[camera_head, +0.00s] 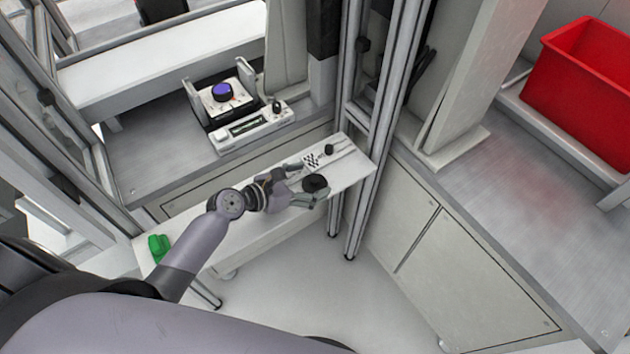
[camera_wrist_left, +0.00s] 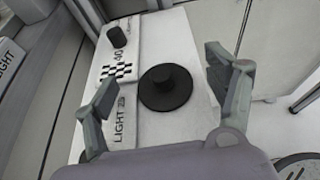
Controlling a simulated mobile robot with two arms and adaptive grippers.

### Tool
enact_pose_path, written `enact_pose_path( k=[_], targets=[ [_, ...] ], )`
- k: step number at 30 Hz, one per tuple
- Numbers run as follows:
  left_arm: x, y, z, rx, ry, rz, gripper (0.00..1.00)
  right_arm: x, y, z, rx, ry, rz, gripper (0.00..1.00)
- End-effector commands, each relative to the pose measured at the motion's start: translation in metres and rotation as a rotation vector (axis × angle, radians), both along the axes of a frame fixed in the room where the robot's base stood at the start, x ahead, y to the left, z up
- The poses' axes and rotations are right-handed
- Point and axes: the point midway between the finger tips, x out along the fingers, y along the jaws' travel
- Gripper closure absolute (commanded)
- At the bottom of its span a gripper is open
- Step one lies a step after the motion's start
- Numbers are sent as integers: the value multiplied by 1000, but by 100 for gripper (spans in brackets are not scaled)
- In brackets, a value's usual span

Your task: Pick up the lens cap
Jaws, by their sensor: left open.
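The lens cap appears to be the black round disc with a raised knob (camera_head: 315,183), lying flat on a narrow white bench marked "LIGHT". It also shows in the left wrist view (camera_wrist_left: 166,90), close to the middle. My left gripper (camera_head: 308,179) is open, with its two fingers on either side of the disc. In the left wrist view the fingers (camera_wrist_left: 163,78) stand apart from the disc, with clear gaps on both sides. My right gripper is not in view.
A small black knob (camera_wrist_left: 117,37) stands on the white bench (camera_head: 345,169) beyond the disc, near a checker patch (camera_wrist_left: 117,71). A green object (camera_head: 158,247) sits at the bench's near left end. A device with a purple-topped dial (camera_head: 222,92) stands behind. A red crate (camera_head: 585,75) is at right.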

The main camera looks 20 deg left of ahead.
Motion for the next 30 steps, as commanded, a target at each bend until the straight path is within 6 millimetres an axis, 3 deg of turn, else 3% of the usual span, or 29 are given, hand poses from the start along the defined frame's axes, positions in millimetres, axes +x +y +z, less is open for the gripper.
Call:
enact_pose_path(
  k=[9, 30],
  targets=[
    [4, -4, -3, 1, -1, 0, 22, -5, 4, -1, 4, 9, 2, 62],
    [4, -3, -3, 1, 0, 0, 69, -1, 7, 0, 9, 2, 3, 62]
  ],
)
